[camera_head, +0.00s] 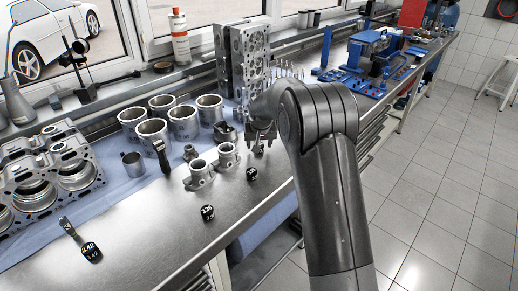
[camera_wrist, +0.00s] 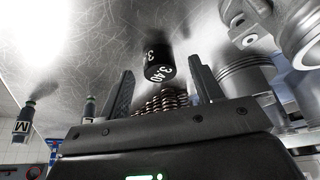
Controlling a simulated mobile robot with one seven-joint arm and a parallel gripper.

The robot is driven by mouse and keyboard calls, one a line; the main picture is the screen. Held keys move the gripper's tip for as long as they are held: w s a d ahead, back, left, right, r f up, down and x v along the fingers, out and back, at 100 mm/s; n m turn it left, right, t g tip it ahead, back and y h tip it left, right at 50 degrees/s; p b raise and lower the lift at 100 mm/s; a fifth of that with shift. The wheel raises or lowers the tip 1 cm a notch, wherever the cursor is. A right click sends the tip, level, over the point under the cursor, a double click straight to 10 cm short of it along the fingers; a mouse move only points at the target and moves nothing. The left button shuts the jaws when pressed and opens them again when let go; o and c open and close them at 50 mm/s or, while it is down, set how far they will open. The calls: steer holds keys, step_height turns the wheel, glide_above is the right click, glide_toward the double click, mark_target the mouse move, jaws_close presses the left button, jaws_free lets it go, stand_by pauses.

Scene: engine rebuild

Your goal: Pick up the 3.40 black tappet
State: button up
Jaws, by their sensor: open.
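The black tappet marked 3.40 (camera_wrist: 159,62) stands on the metal bench in the wrist view, in front of and between my fingertips. My gripper (camera_wrist: 160,88) is open, a finger on each side, with nothing held. In the head view my gripper (camera_head: 262,138) is above the bench, partly hidden by my arm. A small black tappet (camera_head: 251,174) sits on the bench just below it; its label is too small to read. Another black tappet (camera_head: 207,212), seemingly marked 3.36, lies nearer the front edge. One marked 3.42 (camera_head: 90,252) is at the lower left.
Metal housings (camera_head: 199,174) and several cylinder liners (camera_head: 152,132) stand left of my gripper. A tall cylinder head (camera_head: 243,55) stands behind it. The front bench strip is mostly clear.

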steer(key=shift+w+f, duration=0.3)
steer(key=shift+f, duration=0.35)
steer(key=shift+c, duration=0.2)
steer(key=c, duration=1)
